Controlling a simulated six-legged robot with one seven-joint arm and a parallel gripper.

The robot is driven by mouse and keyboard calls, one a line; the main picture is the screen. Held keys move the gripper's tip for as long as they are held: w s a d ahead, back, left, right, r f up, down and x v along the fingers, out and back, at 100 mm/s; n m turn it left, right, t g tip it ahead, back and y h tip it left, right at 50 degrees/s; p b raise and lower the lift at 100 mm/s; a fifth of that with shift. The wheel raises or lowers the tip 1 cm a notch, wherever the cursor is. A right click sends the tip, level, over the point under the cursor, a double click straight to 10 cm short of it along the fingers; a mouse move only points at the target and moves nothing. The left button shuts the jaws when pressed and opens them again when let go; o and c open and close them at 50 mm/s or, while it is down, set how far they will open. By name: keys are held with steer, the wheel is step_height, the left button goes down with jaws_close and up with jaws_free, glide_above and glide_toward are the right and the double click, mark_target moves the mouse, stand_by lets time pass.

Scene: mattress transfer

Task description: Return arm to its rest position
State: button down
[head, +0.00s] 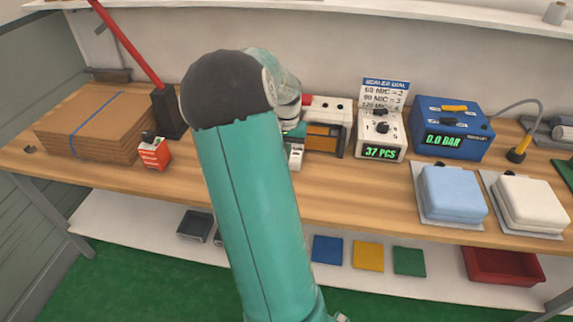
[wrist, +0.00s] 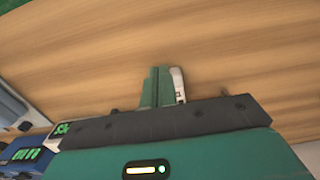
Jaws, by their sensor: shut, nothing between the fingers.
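My teal arm (head: 253,200) rises through the middle of the head view, its dark rounded joint over the bench. The forearm bends away behind that joint toward the back of the bench, and my gripper is mostly hidden there. In the wrist view my gripper (wrist: 160,86) is shut and empty, its green fingers together over bare wood. A small pale piece shows right beside the fingers; I cannot tell whether it touches them. The wooden bench top (wrist: 100,45) fills most of that view.
Flat cardboard (head: 95,122) and a red-white box (head: 154,153) stand left. A counter (head: 380,135) reading 37 PCS and a blue pressure unit (head: 450,128) reading 0.0 BAR stand right of my arm. A blue mattress (head: 452,192) and a white mattress (head: 528,203) lie at the right.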

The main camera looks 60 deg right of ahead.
steer(key=shift+r, duration=0.6)
steer(key=w+a+r+n+t, duration=0.1)
steer(key=w+a+r+n, duration=0.15)
steer(key=a, duration=0.55)
steer(key=w+a+r+n+t, duration=0.1)
steer(key=a+r, duration=0.3)
steer(key=a, duration=0.3)
steer(key=w+a+r+n+t, duration=0.15)
steer(key=a+r, duration=0.25)
steer(key=a, duration=0.4)
steer(key=s+a+r+n+t, duration=0.1)
steer(key=s+a+n, duration=0.3)
steer(key=a, duration=0.5)
steer(key=s+a+r+n+t, duration=0.1)
steer(key=s+a+r+n, duration=0.2)
steer(key=a, duration=0.7)
steer(key=shift+s+a+n, duration=0.25)
steer(key=shift+s+n, duration=0.35)
steer(key=shift+s, duration=0.65)
